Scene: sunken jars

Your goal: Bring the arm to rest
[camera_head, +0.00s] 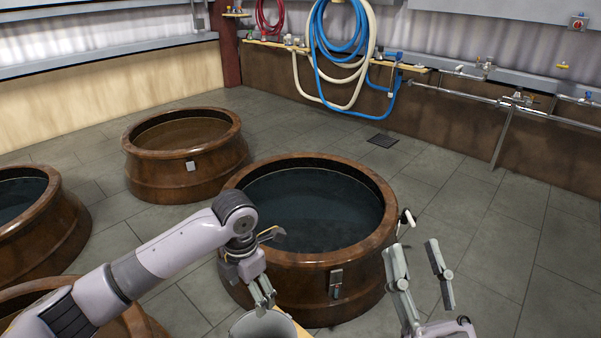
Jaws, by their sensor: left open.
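My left arm (165,245) reaches in from the left, bent at a joint in front of the middle jar. My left gripper (264,302) points down, just above a grey round container (250,326) at the bottom edge; its fingers are close in the picture, with a small gap and nothing seen between them. My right gripper (416,258) is at the lower right, fingers pointing up and spread apart, empty.
More brown jars stand at the back left (185,175), left edge (45,235) and bottom left (150,325). A small white-and-black fitting (405,220) is near the middle jar's right rim. Hoses (345,60) and pipes line the back wall. The tiled floor at right (500,245) is clear.

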